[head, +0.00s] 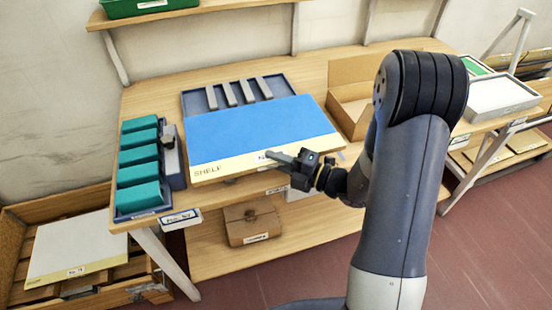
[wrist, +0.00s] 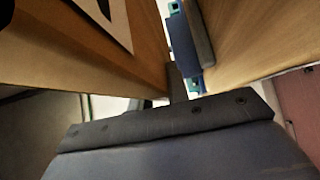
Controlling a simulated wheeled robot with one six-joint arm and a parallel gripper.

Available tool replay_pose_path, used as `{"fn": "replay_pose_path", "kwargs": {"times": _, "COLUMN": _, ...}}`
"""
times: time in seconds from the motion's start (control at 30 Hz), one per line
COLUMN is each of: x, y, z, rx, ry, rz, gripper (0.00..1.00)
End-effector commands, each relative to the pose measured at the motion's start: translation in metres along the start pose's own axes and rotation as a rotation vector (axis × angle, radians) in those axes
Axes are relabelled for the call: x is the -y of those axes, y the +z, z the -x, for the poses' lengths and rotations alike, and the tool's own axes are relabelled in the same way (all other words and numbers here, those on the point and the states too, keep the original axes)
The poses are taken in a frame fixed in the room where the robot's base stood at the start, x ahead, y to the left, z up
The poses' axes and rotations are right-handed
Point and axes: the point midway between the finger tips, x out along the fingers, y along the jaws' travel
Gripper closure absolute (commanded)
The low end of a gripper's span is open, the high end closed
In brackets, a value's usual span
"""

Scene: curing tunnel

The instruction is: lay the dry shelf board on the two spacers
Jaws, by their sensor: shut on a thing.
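The shelf board (head: 245,125) has a blue top and a cream front strip marked "SHELF". My gripper (head: 275,156) is shut on the front edge of this board, right of its middle. The board looks level above the workbench (head: 150,92), but I cannot tell whether it touches anything underneath. Several grey bars (head: 248,92) stick out behind it from a dark blue tray (head: 190,104). I cannot tell whether two spacers lie hidden under the board. In the wrist view a dark finger (wrist: 177,85) shows between wooden surfaces.
Teal blocks (head: 138,170) fill a tray at the bench's left, with a dark grey object (head: 169,142) beside them. An open cardboard box (head: 350,108) stands close right. A wall shelf (head: 235,8) hangs above. A crate (head: 12,240) holding a pale panel (head: 75,250) stands lower left.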

Motion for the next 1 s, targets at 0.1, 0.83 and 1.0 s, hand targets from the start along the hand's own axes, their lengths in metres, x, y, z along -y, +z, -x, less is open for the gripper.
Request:
{"fn": "replay_pose_path", "kwargs": {"times": 0.1, "x": 0.012, "y": 0.000, "z": 0.003, "rx": -0.001, "ry": 0.004, "rz": 0.003, "gripper": 1.00}}
{"fn": "replay_pose_path", "kwargs": {"times": 0.83, "x": 0.043, "y": -0.002, "z": 0.010, "rx": -0.007, "ry": 0.005, "rz": 0.004, "gripper": 1.00}}
{"fn": "replay_pose_path", "kwargs": {"times": 1.0, "x": 0.043, "y": -0.002, "z": 0.010, "rx": -0.008, "ry": 0.004, "rz": 0.004, "gripper": 1.00}}
